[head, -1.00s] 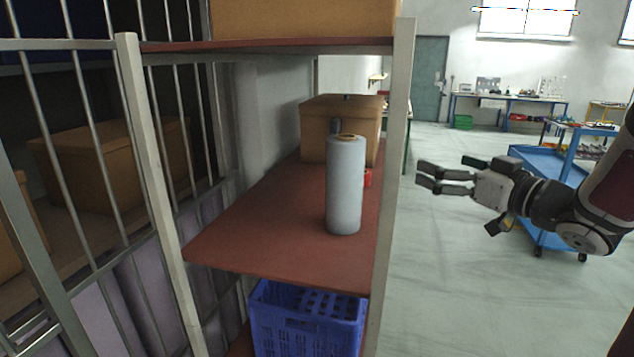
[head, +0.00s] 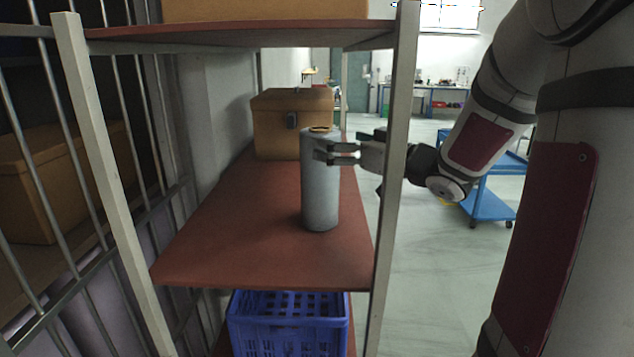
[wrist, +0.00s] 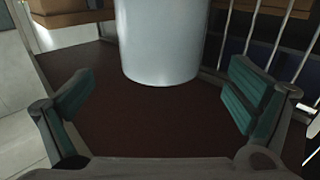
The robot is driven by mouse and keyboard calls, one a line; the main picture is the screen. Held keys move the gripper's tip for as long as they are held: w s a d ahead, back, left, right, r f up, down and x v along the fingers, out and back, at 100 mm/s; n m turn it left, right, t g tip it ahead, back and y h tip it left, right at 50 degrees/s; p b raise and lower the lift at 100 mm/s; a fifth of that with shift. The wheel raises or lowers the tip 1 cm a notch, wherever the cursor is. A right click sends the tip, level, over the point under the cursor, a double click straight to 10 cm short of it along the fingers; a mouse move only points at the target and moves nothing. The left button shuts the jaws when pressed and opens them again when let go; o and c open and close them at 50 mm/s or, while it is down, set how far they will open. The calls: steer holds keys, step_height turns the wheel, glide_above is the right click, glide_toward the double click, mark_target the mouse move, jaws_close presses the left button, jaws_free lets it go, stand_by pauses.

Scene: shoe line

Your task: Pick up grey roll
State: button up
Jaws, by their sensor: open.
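The grey roll (head: 320,195) stands upright on the red-brown shelf (head: 230,235), near its right side. My gripper (head: 335,153) reaches in past the right shelf post, and its fingers overlap the upper part of the roll in the head view. In the wrist view the roll (wrist: 162,40) stands ahead, centred between the two spread fingers of my gripper (wrist: 160,105). The fingers are open, and the roll's lower end lies beyond their tips. I see no contact on either side.
A right shelf post (head: 391,150) stands close to my arm. A brown box (head: 275,130) sits behind the roll. An upper shelf (head: 240,37) is above, and a blue crate (head: 285,335) is below. The shelf is bare left of the roll.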

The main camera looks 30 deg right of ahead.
mark_target(320, 131)
steer(key=w, duration=0.3)
steer(key=w+a+b, duration=0.1)
steer(key=w, duration=0.1)
steer(key=shift+w+a, duration=0.15)
steer(key=shift+w, duration=0.25)
steer(key=c, duration=1.8)
steer(key=shift+c, duration=1.3)
steer(key=shift+r, duration=0.15)
